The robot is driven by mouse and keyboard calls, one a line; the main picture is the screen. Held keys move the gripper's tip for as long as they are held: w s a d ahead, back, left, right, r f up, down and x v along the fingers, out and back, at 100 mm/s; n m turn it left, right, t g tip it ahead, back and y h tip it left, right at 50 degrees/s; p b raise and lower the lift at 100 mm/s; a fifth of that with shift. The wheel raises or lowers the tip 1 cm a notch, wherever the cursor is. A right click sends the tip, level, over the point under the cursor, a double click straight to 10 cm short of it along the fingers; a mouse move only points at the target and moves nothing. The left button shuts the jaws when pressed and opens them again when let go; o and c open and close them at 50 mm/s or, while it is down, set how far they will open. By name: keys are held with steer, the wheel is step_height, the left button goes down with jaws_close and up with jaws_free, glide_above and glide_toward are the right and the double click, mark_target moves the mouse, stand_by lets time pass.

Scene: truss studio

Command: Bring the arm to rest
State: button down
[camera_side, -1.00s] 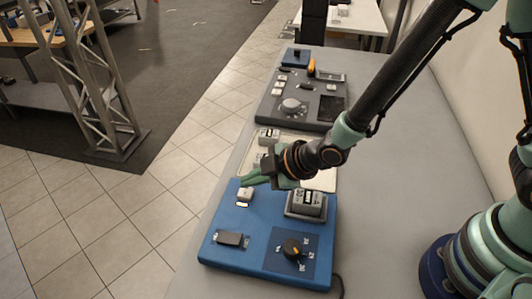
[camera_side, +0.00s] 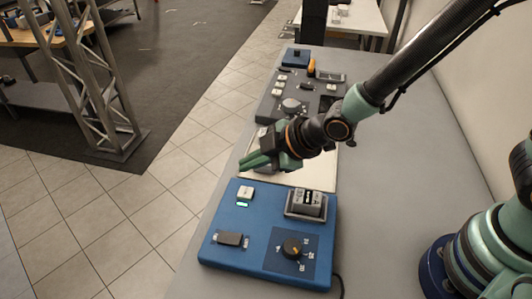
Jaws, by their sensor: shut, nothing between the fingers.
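My gripper (camera_side: 256,162) is shut and empty. Its green fingers point left, over a pale board (camera_side: 316,172) between two control panels. It is beyond the blue panel (camera_side: 262,222), apart from it as far as I can tell. The blue panel carries a white button (camera_side: 246,193) with a small green-lit window (camera_side: 242,204) below it, a large grey rocker switch (camera_side: 306,203), a dark slider (camera_side: 230,239) and a black knob (camera_side: 291,248) with an orange mark. My gripper and wrist hide part of the pale board.
A dark grey panel (camera_side: 270,111) with a dial (camera_side: 291,105) and an orange-handled lever (camera_side: 311,67) lies farther back. A small blue box (camera_side: 295,57) stands behind it. The grey table (camera_side: 400,160) is clear to the right. A metal truss (camera_side: 95,85) stands on the floor at left.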

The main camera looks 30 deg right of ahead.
stand_by(0.4)
steer(key=s+d+r+m+g+h, duration=0.1)
steer(key=s+d+r+m+h, duration=0.1)
steer(key=d+r+m, duration=0.55)
steer(key=s+d+r+m+h, duration=0.1)
steer(key=d+r+m+h, duration=0.2)
steer(key=d, duration=0.8)
steer(key=s+d+r+m+g, duration=0.1)
steer(key=s+d+r+m, duration=0.3)
steer(key=s+d, duration=0.2)
steer(key=shift+s, duration=0.65)
stand_by(4.5)
